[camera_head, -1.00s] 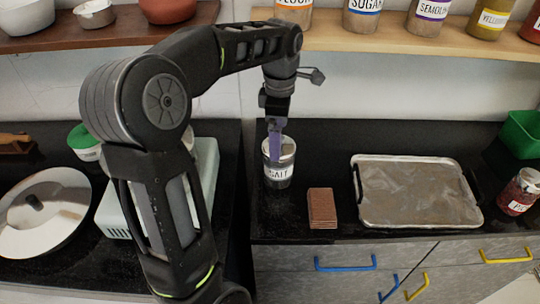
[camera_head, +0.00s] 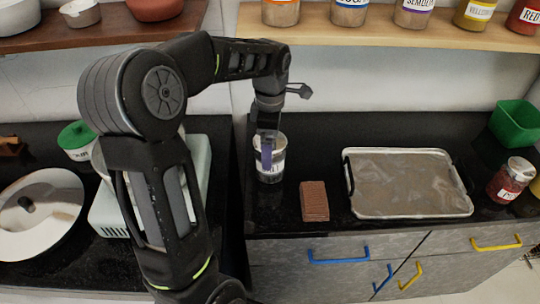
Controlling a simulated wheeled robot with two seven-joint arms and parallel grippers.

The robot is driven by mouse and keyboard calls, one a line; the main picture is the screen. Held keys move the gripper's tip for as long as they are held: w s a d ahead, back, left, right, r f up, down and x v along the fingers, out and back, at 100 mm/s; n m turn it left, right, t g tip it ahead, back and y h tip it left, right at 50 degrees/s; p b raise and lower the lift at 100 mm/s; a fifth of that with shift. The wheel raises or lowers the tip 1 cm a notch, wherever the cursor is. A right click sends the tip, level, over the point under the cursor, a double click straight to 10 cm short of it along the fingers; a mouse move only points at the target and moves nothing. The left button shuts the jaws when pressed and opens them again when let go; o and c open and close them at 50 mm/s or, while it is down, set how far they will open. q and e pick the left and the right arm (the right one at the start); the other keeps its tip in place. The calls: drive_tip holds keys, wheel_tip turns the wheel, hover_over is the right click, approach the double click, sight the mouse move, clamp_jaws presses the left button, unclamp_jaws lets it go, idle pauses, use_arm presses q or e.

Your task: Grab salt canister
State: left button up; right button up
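The salt canister (camera_head: 275,172) is a clear jar with a white label. It stands upright on the black counter. My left gripper (camera_head: 266,160) points down at it, with a purple finger in front of the jar's near side, overlapping the rim and label. The other finger is not clearly seen, so I cannot tell whether the gripper is open or closed on the canister. The jar's top is partly hidden by the gripper. My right gripper is out of view.
A brown block (camera_head: 314,201) lies close to the right of the canister. A foil-covered tray (camera_head: 405,212) is farther right, with a red jar (camera_head: 508,182) and a green bin (camera_head: 515,124). A shelf (camera_head: 400,38) with several labelled jars runs above.

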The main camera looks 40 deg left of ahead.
use_arm(q)
drive_tip(key=shift+f, duration=1.4)
drive_tip(key=shift+r, duration=0.1)
drive_tip(key=c, duration=2.1)
wheel_tip(320, 180, up, 10)
